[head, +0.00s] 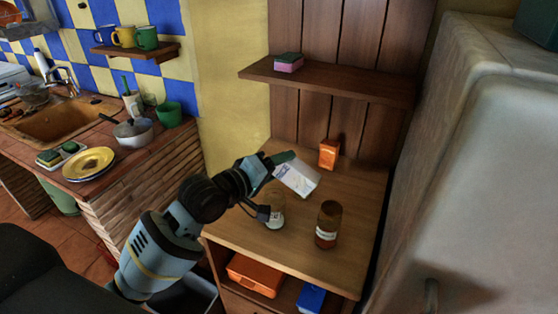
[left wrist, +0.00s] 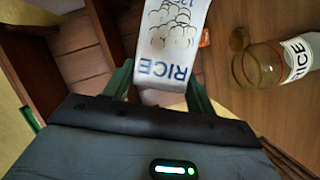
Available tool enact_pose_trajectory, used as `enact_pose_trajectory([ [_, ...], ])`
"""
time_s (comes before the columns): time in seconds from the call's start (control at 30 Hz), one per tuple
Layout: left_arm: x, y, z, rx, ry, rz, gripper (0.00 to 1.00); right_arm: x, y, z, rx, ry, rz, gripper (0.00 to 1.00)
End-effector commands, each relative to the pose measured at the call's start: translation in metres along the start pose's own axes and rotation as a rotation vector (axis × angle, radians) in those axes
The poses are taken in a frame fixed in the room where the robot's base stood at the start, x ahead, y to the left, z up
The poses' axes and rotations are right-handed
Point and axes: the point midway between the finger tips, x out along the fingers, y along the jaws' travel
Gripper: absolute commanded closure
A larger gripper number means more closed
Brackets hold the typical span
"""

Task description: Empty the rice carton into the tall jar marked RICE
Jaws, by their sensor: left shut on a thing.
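The white rice carton (head: 300,179) is tilted above the counter, and its RICE print shows in the left wrist view (left wrist: 172,45). My left gripper (head: 279,167) is shut on it; its fingers flank the carton in the left wrist view (left wrist: 160,92). A clear glass jar with a white label (head: 276,218) stands just below the carton on the near side, partly hidden by my wrist. The left wrist view shows a clear, open-looking jar marked RICE (left wrist: 262,66), apparently this one. I cannot tell how full it is. My right gripper is not in view.
A brown jar with a pale label (head: 327,224) stands to the right. A small orange box (head: 328,153) stands at the back, under a shelf (head: 335,84) with a sponge. A pale fridge-like cabinet (head: 480,180) bounds the right. The counter's right front (head: 360,215) is clear.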

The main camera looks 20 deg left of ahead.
Motion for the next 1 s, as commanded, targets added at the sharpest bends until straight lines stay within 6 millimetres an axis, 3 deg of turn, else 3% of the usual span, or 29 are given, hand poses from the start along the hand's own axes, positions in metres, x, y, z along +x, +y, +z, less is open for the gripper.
enact_pose_trajectory([
  [0.07,0.0,-0.006,-0.001,-0.11,0.002,0.042,0.69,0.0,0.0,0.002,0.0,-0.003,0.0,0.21],
  [1.0,-0.002,-0.015,-0.004,-0.434,0.001,0.179,0.69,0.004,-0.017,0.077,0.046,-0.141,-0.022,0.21],
])
